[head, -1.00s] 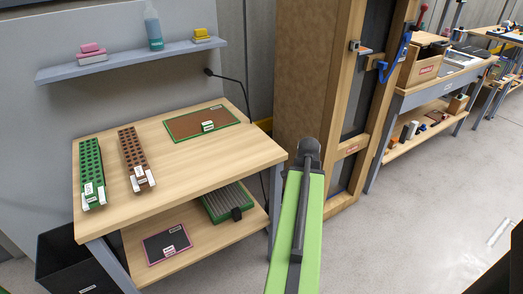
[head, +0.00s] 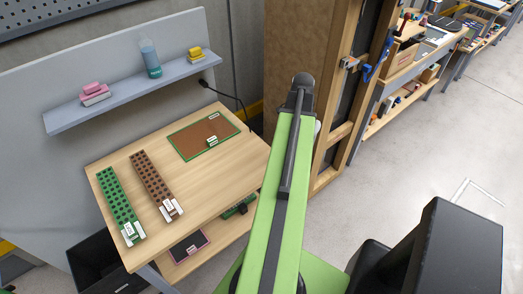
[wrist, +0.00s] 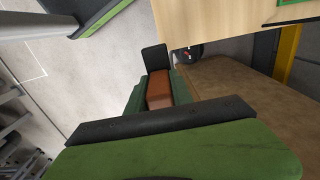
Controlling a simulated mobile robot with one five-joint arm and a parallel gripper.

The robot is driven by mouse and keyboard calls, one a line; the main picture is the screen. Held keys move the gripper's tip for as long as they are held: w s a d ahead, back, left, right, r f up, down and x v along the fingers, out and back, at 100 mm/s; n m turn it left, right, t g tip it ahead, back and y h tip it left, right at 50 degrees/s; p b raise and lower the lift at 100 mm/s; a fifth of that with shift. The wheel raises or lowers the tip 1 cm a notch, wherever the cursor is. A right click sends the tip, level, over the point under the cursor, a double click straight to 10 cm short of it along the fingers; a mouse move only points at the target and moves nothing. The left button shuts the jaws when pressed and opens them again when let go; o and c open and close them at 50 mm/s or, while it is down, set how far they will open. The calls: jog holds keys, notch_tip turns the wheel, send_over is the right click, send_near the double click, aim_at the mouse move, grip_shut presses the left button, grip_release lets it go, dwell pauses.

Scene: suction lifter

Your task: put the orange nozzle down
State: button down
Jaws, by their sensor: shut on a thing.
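The orange nozzle (wrist: 159,88) shows in the wrist view as an orange-brown block. It sits in my gripper (wrist: 160,97), which is shut on it, with a dark pad (wrist: 154,58) at its far end. The near part of the gripper covers part of the nozzle. The nozzle is held over the floor, beside the edge of a wooden top. In the head view my green arm reaches up the middle, and the gripper and nozzle are hidden behind it.
The wooden workbench (head: 190,200) stands left of my arm. It bears a green perforated rack (head: 119,205), a brown perforated rack (head: 153,180) and a brown mat with a green border (head: 190,143). A grey wall shelf (head: 120,99) hangs above. A tall wooden cabinet (head: 290,50) stands behind my arm.

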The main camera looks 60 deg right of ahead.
jog(key=w+a+f+b, duration=0.2)
jog(key=w+f+b, duration=0.1)
jog(key=b, duration=0.1)
jog(key=w+a+f+b, duration=0.2)
jog(key=w+f+b, duration=0.1)
jog(key=f, duration=0.1)
jog(key=w+a+f+b, duration=0.2)
jog(key=w+f+b, duration=0.2)
jog(key=shift+f+b, duration=0.25)
jog(key=shift+b, duration=0.1)
jog(key=shift+r, duration=0.25)
jog(key=shift+f, duration=0.25)
jog(key=c, duration=1.1)
grip_release()
jog(key=shift+r, duration=0.1)
notch_tip(320, 180, up, 12)
jog(key=p, duration=1.2)
jog(key=shift+r, duration=0.1)
